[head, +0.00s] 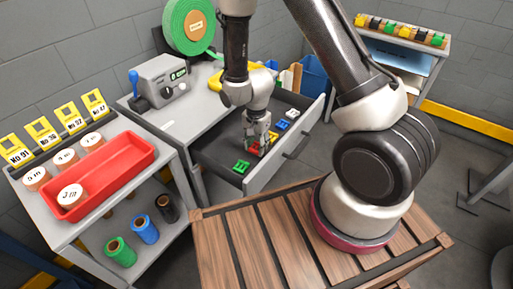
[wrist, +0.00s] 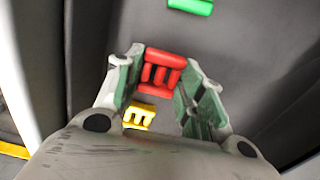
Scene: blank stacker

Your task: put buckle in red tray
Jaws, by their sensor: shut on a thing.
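A red buckle (wrist: 160,72) is between the fingers of my gripper (wrist: 158,85) in the wrist view, and the gripper is shut on it. In the head view my gripper (head: 257,143) is down inside the open drawer (head: 215,150) and mostly covers the red buckle. A yellow buckle (wrist: 138,117) lies close by in the wrist view, near the gripper's palm. A green buckle (head: 241,166) lies toward the drawer's near left; it also shows in the wrist view (wrist: 190,5). The red tray (head: 140,158) is on the shelf unit at left, with a labelled roll (head: 72,196) at its near end.
A blue buckle (head: 281,125) and a white buckle (head: 293,113) lie farther back in the drawer. Much of the tray floor is clear.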

